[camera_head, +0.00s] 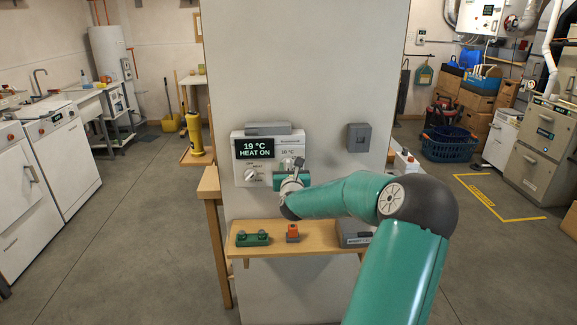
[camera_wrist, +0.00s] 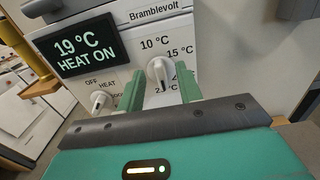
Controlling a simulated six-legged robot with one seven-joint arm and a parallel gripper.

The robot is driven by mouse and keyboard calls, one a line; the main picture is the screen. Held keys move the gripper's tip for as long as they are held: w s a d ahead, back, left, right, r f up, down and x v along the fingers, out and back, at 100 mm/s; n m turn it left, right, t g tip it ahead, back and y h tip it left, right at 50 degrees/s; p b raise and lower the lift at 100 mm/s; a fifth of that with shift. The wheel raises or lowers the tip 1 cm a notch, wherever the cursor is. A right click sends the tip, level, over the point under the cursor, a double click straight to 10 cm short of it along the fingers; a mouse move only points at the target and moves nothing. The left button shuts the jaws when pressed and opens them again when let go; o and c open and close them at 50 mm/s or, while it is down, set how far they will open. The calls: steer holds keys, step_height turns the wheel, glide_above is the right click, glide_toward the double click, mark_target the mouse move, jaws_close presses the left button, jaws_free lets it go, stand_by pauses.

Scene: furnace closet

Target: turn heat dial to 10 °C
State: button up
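The white thermostat panel (camera_head: 240,165) is on the grey wall; its display (camera_head: 255,148) reads 19 °C HEAT ON. The heat dial (camera_wrist: 160,73) is a pale round knob with a raised grip, with 10 °C printed above it and 15 °C to its right; some lower marks are hidden. I cannot tell exactly which mark it points to. My gripper (camera_wrist: 163,90) is open, its two green fingers on either side of the dial's lower part in the wrist view; contact is not clear. In the head view my gripper (camera_head: 293,180) covers part of the dial area.
A second knob (camera_wrist: 98,101), marked OFF and HEAT, sits left of the dial, close to the left finger. A wooden shelf (camera_head: 270,250) below holds a green item (camera_head: 252,239), an orange item (camera_head: 292,231) and a grey box (camera_head: 355,233). A grey box (camera_head: 359,136) is on the wall right.

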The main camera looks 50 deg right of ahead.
mark_target(288, 165)
steer(key=shift+x, duration=1.25)
steer(key=shift+w+a, duration=0.1)
jaws_close()
